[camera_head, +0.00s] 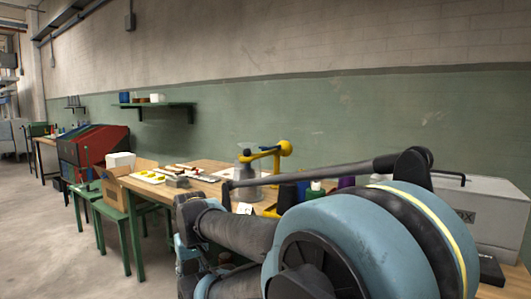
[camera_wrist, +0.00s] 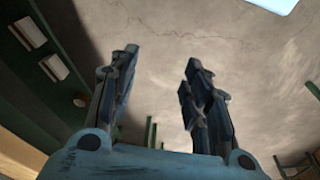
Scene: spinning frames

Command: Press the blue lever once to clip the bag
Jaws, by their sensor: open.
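My gripper (camera_wrist: 162,58) is open and empty in the wrist view, its two fingers apart over a bare grey concrete surface. I cannot pick out a blue lever or a bag in either view. A device with a yellow arm (camera_head: 268,152) and a grey base stands on the wooden table in the head view; I cannot tell whether it is the clipper. My arm fills the lower right foreground of the head view and hides part of the table and what stands on it.
The wooden table (camera_head: 138,184) carries yellow items on a white tray (camera_head: 150,177) and small containers. Green stools stand in front of it, one bearing a cardboard box (camera_head: 117,194). A grey case (camera_head: 488,212) is at the right. A red cabinet (camera_head: 92,147) stands farther left. Open floor lies at left.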

